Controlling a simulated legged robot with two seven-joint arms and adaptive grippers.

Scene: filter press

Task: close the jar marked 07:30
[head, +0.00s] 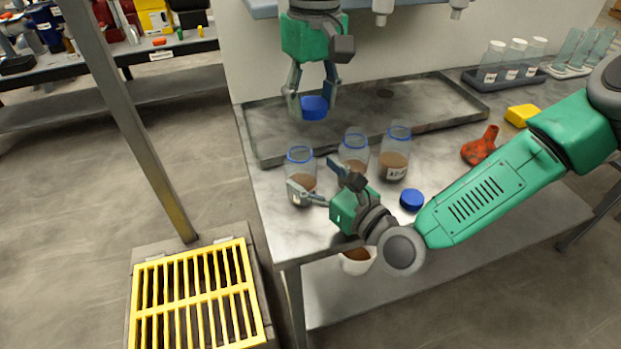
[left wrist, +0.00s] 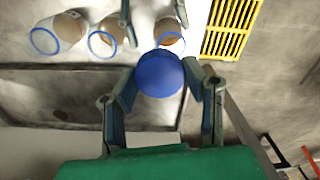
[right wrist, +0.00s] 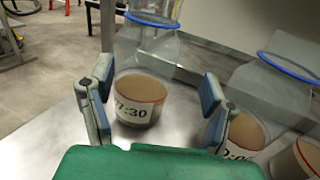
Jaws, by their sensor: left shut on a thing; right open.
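The jar marked 07:30 (right wrist: 140,98) is clear, with a blue rim and brown contents, and stands upright and uncovered on the bench. In the head view it is the leftmost jar (head: 301,158). My left gripper (head: 313,100) is shut on a blue lid (head: 315,108), held above and behind this jar; the lid also shows in the left wrist view (left wrist: 160,73). My right gripper (head: 312,178) is open, its fingers on either side of the jar's lower part. Contact cannot be told. Another blue lid (head: 411,200) lies on the bench.
Two similar uncovered jars, a middle one (head: 354,150) and a right one (head: 396,150), stand close to the right. A shallow metal tray (head: 440,88) lies behind.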

